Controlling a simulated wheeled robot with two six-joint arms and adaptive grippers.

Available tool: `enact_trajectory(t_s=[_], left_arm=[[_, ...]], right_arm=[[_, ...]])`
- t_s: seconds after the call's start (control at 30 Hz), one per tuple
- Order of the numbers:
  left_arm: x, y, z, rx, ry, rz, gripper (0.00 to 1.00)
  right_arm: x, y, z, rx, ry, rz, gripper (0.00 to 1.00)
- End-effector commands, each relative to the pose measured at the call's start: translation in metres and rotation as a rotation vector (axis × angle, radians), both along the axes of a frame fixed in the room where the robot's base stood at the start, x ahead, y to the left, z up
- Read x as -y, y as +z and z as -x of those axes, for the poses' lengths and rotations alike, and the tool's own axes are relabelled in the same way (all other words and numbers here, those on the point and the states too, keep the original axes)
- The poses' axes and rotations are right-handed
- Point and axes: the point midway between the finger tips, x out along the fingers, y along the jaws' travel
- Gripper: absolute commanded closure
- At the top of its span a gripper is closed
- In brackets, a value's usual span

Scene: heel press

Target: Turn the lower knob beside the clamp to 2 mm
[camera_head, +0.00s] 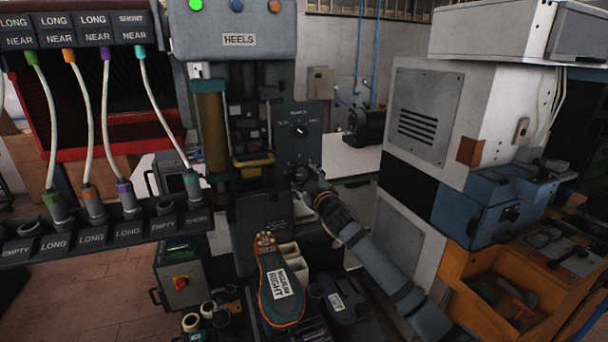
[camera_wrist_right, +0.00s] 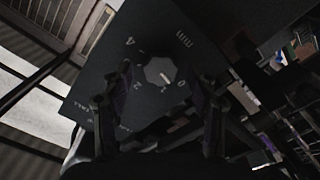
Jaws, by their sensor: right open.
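The lower knob (camera_wrist_right: 160,73) is a grey, many-sided dial on a dark panel (camera_wrist_right: 115,75), marked 0, 2, 4 and mm. Its white pointer line appears aimed toward the 0. My right gripper (camera_wrist_right: 162,82) is open, with one finger on each side of the knob; I cannot tell whether either touches it. In the head view my right gripper (camera_head: 303,176) is at the lower part of the panel and covers the lower knob. The upper knob (camera_head: 299,131) shows above it. The clamp (camera_head: 253,165), with a yellowish part, appears left of the panel. My left gripper is not in view.
A rack of cabled plugs (camera_head: 100,232) is at the left. A grey-white cabinet (camera_head: 430,120) and an orange bin (camera_head: 500,290) stand at the right.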

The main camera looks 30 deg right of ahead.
Motion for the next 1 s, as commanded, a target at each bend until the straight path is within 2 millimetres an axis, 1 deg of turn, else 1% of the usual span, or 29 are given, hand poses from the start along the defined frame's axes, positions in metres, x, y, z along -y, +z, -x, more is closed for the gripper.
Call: enact_trajectory(t_s=[0.03, 0.13, 0.4, 0.8, 1.0], left_arm=[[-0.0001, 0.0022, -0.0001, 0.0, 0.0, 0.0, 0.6], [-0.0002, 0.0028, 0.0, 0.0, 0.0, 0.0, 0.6], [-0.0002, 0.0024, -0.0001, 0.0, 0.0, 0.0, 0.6], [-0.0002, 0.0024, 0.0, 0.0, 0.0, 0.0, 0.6], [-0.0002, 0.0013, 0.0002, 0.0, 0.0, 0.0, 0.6]], right_arm=[[0.0011, 0.0011, -0.0053, 0.0, -0.001, -0.004, 0.41], [0.0019, 0.0003, -0.011, 0.0, 0.001, -0.001, 0.41], [0.0021, -0.0009, -0.0123, 0.0, 0.001, 0.001, 0.41], [0.0022, -0.0009, -0.012, -0.001, 0.001, 0.001, 0.95], [0.0022, -0.0015, -0.012, 0.002, 0.001, -0.011, 0.95]])
